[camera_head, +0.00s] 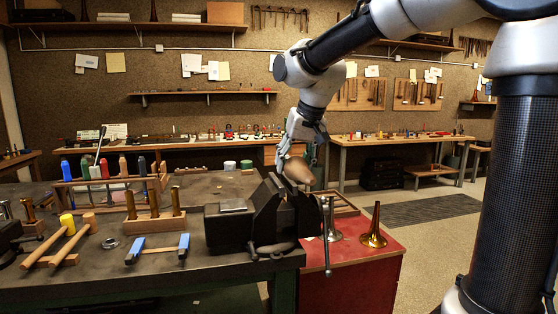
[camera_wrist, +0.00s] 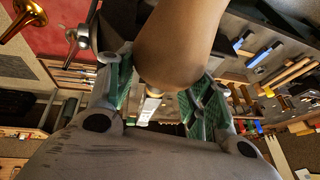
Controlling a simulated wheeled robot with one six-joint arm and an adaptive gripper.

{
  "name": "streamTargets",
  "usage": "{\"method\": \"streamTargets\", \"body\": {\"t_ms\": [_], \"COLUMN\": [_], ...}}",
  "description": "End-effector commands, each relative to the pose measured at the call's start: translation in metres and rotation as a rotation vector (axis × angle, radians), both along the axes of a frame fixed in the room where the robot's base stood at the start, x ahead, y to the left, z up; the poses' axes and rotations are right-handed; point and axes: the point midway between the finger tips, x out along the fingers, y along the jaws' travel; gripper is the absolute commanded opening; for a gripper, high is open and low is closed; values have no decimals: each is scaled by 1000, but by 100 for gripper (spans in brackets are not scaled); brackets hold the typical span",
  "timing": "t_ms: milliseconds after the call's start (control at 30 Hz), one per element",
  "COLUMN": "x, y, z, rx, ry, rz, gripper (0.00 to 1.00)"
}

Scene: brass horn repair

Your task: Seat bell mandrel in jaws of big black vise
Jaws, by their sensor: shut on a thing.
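The bell mandrel (camera_head: 298,170) is a brown, rounded cone-like piece that hangs under my gripper (camera_head: 300,150). In the head view it is over the right side of the big black vise (camera_head: 268,218), close to the jaw tops. I cannot tell whether it touches the jaws. In the wrist view the mandrel (camera_wrist: 178,45) fills the top middle, with a pale, narrow shank below it. My gripper (camera_wrist: 160,88), with green-padded fingers, is shut on the mandrel. The space between the jaws is partly hidden.
Mallets (camera_head: 68,236), blue-ended clamps (camera_head: 157,249) and a wooden block with brass pieces (camera_head: 155,222) lie left. The vise handle hangs in front.

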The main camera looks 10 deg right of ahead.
Motion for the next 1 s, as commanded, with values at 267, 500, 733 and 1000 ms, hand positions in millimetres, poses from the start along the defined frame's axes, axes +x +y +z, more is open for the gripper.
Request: {"method": "streamTargets", "body": {"t_ms": [267, 500, 733, 1000], "x": [0, -1, -1, -1], "y": [0, 0, 0, 0], "z": [1, -6, -26, -43], "rx": [1, -1, -1, -1], "ry": [-3, -15, -15, -16], "rz": [0, -2, -2, -2], "gripper": [9, 9, 9, 9]}}
